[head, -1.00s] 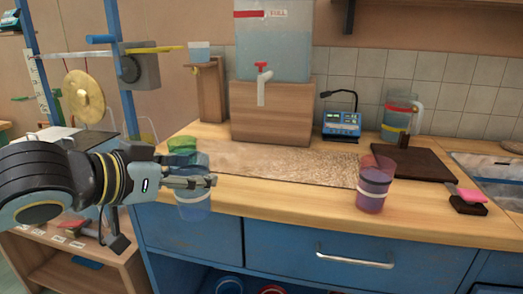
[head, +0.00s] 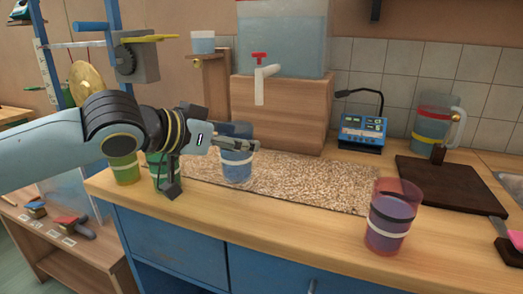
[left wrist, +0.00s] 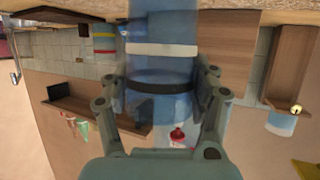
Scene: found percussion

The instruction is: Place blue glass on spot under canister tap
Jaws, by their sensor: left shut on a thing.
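The blue glass (head: 236,168), clear with a white band, is held upright in my left gripper (head: 238,146). In the head view it overlaps the left part of the speckled mat; I cannot tell whether it touches it. In the left wrist view my left gripper (left wrist: 162,92) has its fingers on both sides of the blue glass (left wrist: 162,65). The clear canister (head: 283,48) stands on a wooden block (head: 285,112). Its white tap (head: 263,82) with a red handle is to the right of and beyond the glass. My right gripper is out of view.
The speckled mat (head: 300,185) lies before the block. A purple-red glass (head: 390,225) stands near the front edge. A green glass (head: 124,168) stands at the left, partly behind my arm. A blue device (head: 362,130), a pitcher (head: 432,122) and a dark board (head: 445,182) are at the right.

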